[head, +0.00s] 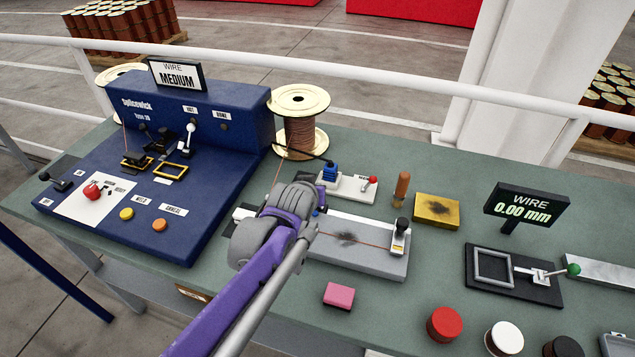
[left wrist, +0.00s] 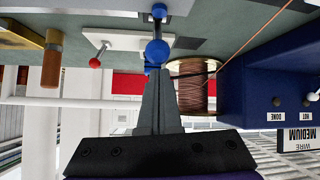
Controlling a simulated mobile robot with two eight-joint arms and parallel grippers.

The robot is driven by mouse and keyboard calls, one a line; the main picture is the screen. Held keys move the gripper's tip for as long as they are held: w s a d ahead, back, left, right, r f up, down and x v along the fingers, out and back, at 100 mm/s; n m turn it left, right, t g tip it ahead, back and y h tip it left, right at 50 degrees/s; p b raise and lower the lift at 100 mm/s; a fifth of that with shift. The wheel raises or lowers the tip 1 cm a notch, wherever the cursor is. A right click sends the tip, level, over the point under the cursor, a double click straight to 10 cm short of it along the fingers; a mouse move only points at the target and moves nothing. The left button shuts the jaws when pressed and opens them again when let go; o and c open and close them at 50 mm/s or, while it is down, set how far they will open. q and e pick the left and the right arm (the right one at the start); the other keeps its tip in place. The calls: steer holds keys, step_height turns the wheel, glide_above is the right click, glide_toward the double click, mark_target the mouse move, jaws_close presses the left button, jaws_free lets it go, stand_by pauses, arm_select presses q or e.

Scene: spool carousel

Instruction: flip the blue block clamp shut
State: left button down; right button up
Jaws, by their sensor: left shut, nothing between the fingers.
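My left gripper (head: 290,212) reaches in from the lower left over the left end of the grey block (head: 350,250), and its wrist hides that end. The left wrist view shows its fingers (left wrist: 160,85) shut and empty. A blue ball knob (left wrist: 158,50) on a dark lever lies just ahead of the fingertips; I cannot tell whether they touch. A little blue (head: 317,212) shows beside the gripper in the head view. The clamp's base is mostly hidden, and I cannot tell its exact angle. My right gripper is not in view.
Behind the block stand a white fixture with a red knob (head: 372,181) and blue part (head: 330,171), and a copper wire spool (head: 299,125). The navy splicing machine (head: 200,100) is at left. A pink block (head: 339,295) lies in front. A wire crosses the grey block.

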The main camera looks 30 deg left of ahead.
arm_select(q)
steer(key=shift+s+d+f, duration=0.15)
steer(key=shift+s+f, duration=0.05)
steer(key=shift+s, duration=0.35)
steer(key=shift+s+r, duration=0.1)
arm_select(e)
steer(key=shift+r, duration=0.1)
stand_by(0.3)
